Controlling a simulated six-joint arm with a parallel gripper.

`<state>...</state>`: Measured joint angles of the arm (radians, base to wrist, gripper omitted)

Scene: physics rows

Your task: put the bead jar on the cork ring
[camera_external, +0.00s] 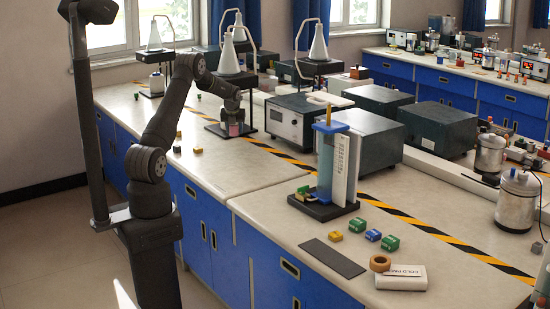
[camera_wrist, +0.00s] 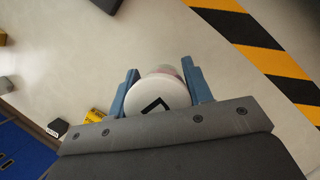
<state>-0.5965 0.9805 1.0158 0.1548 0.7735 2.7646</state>
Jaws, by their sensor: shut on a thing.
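The bead jar is a small jar with a white lid bearing a black angular mark (camera_wrist: 160,96) and a pinkish body (camera_external: 234,130). My gripper (camera_external: 232,118) is shut on it from above, and its blue fingers (camera_wrist: 158,84) sit on both sides of the jar in the wrist view. In the external view the jar is low, by the base of a stand at the back of the left bench; I cannot tell whether it touches the surface. The cork ring (camera_external: 380,263) is a brown ring at the front of the right bench, against a white cold-pack box.
The white box (camera_external: 402,277) and a dark flat strip (camera_external: 332,257) lie near the ring. Several small coloured blocks (camera_external: 373,235) lie behind it. A blue upright stand (camera_external: 333,165) rises between jar and ring. Grey instruments (camera_external: 297,119) line the bench behind striped tape (camera_external: 430,228).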

